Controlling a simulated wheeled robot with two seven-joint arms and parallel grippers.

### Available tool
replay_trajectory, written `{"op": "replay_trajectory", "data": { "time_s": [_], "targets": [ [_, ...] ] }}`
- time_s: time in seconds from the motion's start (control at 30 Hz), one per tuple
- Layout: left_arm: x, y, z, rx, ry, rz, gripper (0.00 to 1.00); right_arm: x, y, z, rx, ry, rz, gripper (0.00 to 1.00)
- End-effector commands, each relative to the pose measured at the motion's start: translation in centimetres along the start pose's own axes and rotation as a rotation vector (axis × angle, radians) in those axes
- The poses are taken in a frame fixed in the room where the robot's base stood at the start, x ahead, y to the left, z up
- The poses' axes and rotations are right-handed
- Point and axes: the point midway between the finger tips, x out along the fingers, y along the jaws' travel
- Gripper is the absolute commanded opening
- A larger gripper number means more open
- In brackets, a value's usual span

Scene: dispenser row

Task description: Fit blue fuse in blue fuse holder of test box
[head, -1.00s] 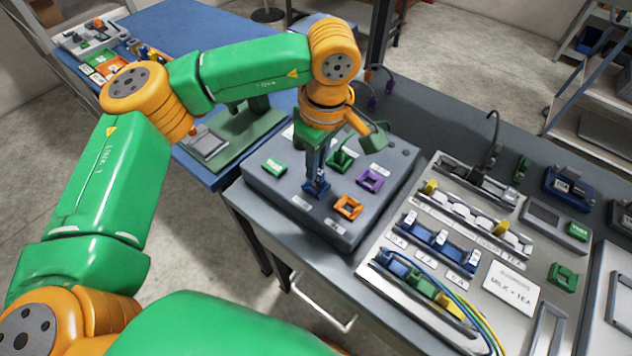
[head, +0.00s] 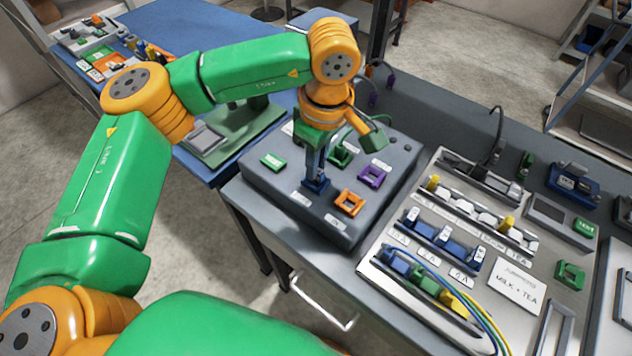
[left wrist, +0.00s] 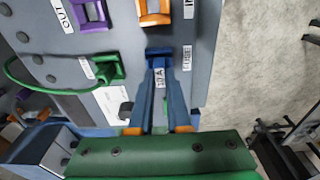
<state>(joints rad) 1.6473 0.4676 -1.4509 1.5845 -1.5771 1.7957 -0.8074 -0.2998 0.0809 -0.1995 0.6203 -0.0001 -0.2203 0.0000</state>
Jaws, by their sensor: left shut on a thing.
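The grey test box (head: 265,190) sits on the bench and bears orange, purple, green and blue fuse holders. My left gripper (head: 317,174) points down over its front part, at the blue fuse holder (left wrist: 158,51). In the left wrist view, the gripper (left wrist: 160,72) is shut on the blue fuse (left wrist: 159,79), whose white label shows between the fingers. The fuse is lined up with the blue holder. The fingers hide the joint, so I cannot tell how deep it sits. My right gripper is not in view.
The orange holder (head: 350,201) and purple holder (head: 372,176) stand close right of the gripper. A green cable loops by the green holder (left wrist: 108,69). A panel with blue fuses (head: 441,240) and cables lies to the right. A blue table (head: 190,32) stands behind left.

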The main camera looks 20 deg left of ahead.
Motion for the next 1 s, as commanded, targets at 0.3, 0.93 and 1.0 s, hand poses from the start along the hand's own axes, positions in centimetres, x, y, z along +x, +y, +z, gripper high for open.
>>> {"op": "replay_trajectory", "data": {
  "time_s": [0.3,0.93,1.0],
  "targets": [
    [0.50,-0.01,0.06,0.000,0.000,-0.001,0.00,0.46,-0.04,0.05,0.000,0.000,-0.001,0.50],
    [0.60,-0.02,0.07,0.000,0.000,-0.001,0.45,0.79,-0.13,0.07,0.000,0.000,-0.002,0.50],
    [0.60,-0.02,0.07,0.000,0.000,-0.001,0.50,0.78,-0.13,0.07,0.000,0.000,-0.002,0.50]
  ]
}}
